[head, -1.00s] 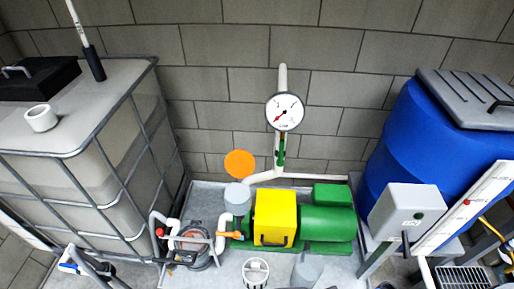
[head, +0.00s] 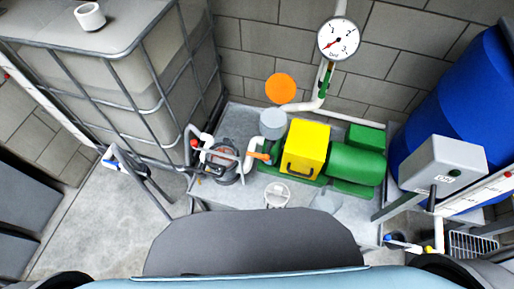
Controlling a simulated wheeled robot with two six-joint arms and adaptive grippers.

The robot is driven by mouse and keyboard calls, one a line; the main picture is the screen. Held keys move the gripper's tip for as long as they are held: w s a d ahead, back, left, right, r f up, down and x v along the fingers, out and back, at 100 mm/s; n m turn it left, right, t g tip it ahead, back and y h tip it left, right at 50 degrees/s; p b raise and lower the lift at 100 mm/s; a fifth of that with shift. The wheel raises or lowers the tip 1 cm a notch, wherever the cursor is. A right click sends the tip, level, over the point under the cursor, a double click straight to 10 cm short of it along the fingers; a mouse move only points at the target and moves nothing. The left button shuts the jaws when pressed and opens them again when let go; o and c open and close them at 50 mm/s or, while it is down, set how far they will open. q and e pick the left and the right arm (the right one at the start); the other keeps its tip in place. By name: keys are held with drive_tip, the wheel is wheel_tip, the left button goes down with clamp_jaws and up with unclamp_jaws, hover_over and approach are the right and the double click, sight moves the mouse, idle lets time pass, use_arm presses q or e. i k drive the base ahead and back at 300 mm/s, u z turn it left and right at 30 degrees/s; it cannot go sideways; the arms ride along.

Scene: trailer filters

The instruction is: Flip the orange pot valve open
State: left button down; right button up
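A small orange valve handle (head: 262,157) sits at the left end of the pump unit, next to a white elbow pipe. It lies roughly sideways along the pipe; it is too small to tell its open or shut position. A grey pot (head: 273,124) stands just above it, with a flat orange disc (head: 281,88) behind. Neither of my grippers shows in the head view.
A yellow box (head: 306,147) and green motor (head: 356,163) stand right of the pot on a grey tray (head: 240,200). A caged white tank (head: 130,80) stands left, a blue barrel (head: 455,100) right. A gauge (head: 338,39) is above.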

sight(264, 157)
drive_tip(key=u, duration=0.8)
drive_tip(key=k, duration=1.05)
drive_tip(key=z, duration=1.4)
drive_tip(key=i, duration=0.5)
drive_tip(key=z, duration=0.1)
